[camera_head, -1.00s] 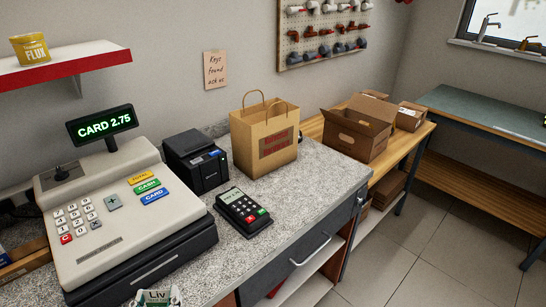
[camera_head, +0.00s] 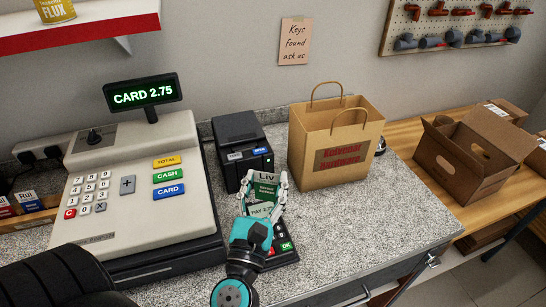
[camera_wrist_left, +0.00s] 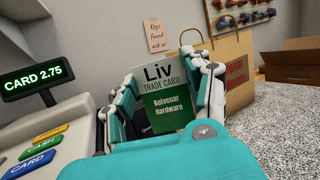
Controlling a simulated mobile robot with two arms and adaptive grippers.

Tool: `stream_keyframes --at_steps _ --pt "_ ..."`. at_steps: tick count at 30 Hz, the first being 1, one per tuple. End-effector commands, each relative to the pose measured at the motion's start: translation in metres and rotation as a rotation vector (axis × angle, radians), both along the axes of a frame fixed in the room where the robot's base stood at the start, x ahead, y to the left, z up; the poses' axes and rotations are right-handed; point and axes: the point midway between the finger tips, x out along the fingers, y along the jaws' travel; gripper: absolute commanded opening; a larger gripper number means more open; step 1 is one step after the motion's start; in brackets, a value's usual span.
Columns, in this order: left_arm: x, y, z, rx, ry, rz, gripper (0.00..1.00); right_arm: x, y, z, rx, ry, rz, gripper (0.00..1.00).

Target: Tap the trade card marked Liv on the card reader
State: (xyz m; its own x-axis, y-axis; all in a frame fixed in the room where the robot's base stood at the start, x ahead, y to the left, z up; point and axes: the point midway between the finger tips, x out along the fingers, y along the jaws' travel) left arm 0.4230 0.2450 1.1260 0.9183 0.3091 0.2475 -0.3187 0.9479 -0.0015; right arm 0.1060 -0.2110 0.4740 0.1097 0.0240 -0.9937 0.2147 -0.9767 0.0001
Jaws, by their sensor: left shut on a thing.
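The trade card marked Liv (camera_head: 265,188) is white and green. It is held upright between the fingers of my left gripper (camera_head: 264,196), which is shut on it. In the left wrist view the card (camera_wrist_left: 161,108) faces me, between the white fingers. The card reader (camera_head: 287,247) lies on the counter under and behind my gripper. Its screen reads "PAY 2.75" just below the card, and the hand covers much of its keypad. I cannot tell whether the card touches the reader. My right gripper is not in view.
The till (camera_head: 140,198) stands left, its display (camera_head: 143,93) reading "CARD 2.75". A black printer (camera_head: 241,146) and a paper bag (camera_head: 335,145) stand behind the reader. Other cards (camera_head: 22,200) sit at far left. The speckled counter (camera_head: 390,220) is clear at right.

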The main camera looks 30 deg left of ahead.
Motion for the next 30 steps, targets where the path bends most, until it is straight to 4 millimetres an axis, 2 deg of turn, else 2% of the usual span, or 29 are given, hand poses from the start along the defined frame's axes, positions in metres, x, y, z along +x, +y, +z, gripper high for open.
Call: stream_keyframes --at_steps 4,10,14,17,25,30 --pt "0.002 0.004 0.0 0.002 -0.011 0.018 0.4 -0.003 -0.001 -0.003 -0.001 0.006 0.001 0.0" --pt "0.01 0.013 -0.016 0.004 -0.01 0.018 0.4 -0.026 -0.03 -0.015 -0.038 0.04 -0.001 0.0" --pt "0.016 0.02 -0.029 0.005 -0.011 0.017 0.4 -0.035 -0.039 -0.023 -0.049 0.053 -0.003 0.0" --pt "0.021 0.026 -0.038 0.003 -0.01 0.017 0.4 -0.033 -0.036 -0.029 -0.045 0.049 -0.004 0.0" --pt "0.033 0.041 -0.065 0.002 -0.01 0.017 0.4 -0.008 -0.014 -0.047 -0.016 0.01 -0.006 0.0" --pt "0.033 0.04 -0.08 0.002 -0.01 0.017 0.4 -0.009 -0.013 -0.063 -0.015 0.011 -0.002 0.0"
